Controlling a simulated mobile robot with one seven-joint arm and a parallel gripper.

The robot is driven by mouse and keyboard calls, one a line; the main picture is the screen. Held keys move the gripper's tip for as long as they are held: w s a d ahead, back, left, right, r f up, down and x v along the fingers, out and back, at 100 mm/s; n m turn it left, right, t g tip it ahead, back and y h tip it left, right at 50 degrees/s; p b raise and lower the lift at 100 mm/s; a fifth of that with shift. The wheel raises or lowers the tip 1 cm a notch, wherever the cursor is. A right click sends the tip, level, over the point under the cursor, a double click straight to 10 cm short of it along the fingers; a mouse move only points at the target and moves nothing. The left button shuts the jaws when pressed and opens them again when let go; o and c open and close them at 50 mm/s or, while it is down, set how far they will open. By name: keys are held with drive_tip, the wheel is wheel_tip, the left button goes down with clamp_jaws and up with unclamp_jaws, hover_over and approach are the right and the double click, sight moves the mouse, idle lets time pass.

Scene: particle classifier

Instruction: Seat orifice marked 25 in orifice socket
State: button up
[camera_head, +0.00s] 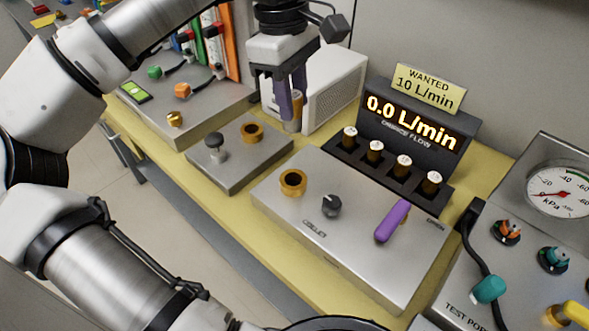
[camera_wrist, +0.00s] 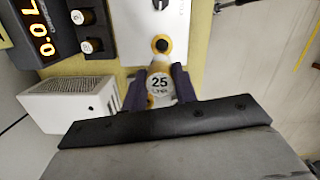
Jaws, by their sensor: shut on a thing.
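My gripper (camera_head: 291,112) is shut on the orifice marked 25 (camera_wrist: 159,84), whose white cap faces the wrist camera. In the head view my gripper hangs in front of the white vented box, and only a small part of the held orifice shows between the purple fingers. A brass ring socket with a dark hole (camera_head: 292,183) sits on the left part of the large metal box. It also shows in the wrist view (camera_wrist: 161,45), just beyond the held orifice. In the head view the orifice is apart from this socket, above and behind it.
A rack (camera_head: 388,172) holds several white-capped orifices under the display (camera_head: 412,122), which reads 0.0 L/min. A black knob (camera_head: 331,206) and a purple lever (camera_head: 392,222) stand on the large box. A smaller plate (camera_head: 226,160) carries another brass ring (camera_head: 252,132) and a grey knob.

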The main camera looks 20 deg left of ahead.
wheel_tip(320, 180, down, 15)
drive_tip(key=shift+f+p, duration=0.2)
drive_tip(key=shift+p, duration=0.4)
drive_tip(key=shift+f, duration=0.2)
drive_tip(key=o, duration=1.1)
drive_tip(key=shift+c, duration=0.2)
drive_tip(key=shift+r, duration=0.1)
drive_tip(key=r, duration=0.4)
drive_tip(key=a+r+b, duration=0.1)
drive_tip(key=r, duration=0.7)
drive_tip(key=shift+w+a+r+b, duration=0.1)
drive_tip(key=shift+a+b, duration=0.1)
drive_tip(key=shift+b, duration=0.1)
